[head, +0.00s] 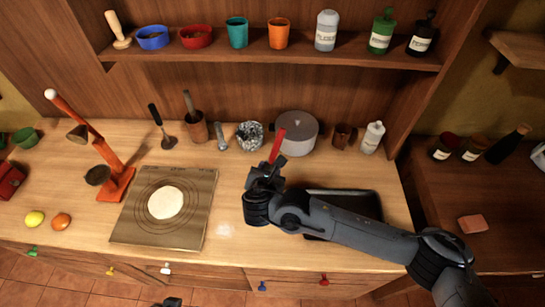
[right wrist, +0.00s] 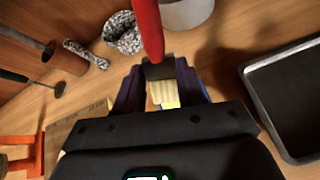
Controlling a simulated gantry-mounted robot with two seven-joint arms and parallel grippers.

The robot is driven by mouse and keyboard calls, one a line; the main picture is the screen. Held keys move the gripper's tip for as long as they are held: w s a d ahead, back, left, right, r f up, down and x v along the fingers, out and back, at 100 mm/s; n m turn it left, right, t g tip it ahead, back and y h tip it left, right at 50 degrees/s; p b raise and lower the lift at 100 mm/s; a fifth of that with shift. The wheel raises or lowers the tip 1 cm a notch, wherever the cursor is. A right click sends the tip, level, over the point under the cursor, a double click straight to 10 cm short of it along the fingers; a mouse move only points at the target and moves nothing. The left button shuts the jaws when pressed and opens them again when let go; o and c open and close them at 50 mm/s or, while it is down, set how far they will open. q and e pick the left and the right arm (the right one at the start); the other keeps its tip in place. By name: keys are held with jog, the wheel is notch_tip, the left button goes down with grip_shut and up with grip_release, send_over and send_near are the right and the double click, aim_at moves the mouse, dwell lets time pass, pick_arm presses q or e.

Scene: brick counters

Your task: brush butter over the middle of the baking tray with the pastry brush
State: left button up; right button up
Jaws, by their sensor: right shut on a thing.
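The pastry brush has a red handle (head: 278,144). In the right wrist view its red handle (right wrist: 148,28) rises at the top, and its pale yellow bristles (right wrist: 163,94) show between the fingers. My right gripper (head: 268,177) is shut on the brush, left of the tray. The dark baking tray (head: 362,200) lies at the right of the counter, partly hidden under my right forearm. A dark piece at the bottom edge, probably my left gripper (head: 172,302), is too cut off to read. I cannot identify any butter.
A board (head: 196,210) with pale dough (head: 166,202) lies left of my right gripper. A grey pot (head: 297,132), a speckled bowl (head: 250,136) and a white bottle (head: 373,138) stand behind. An orange lamp-like stand (head: 118,180) is at left. A shelf (head: 270,57) runs above.

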jog(key=shift+f, duration=0.2)
notch_tip(320, 180, down, 3)
jog(key=b, duration=0.3)
jog(key=shift+f+b, duration=0.95)
jog(key=shift+f, duration=0.35)
jog(key=shift+s, duration=0.1)
jog(key=shift+f+b, duration=0.35)
jog(key=shift+f, duration=0.1)
jog(key=shift+f, duration=0.15)
dwell(0.7)
dwell(0.5)
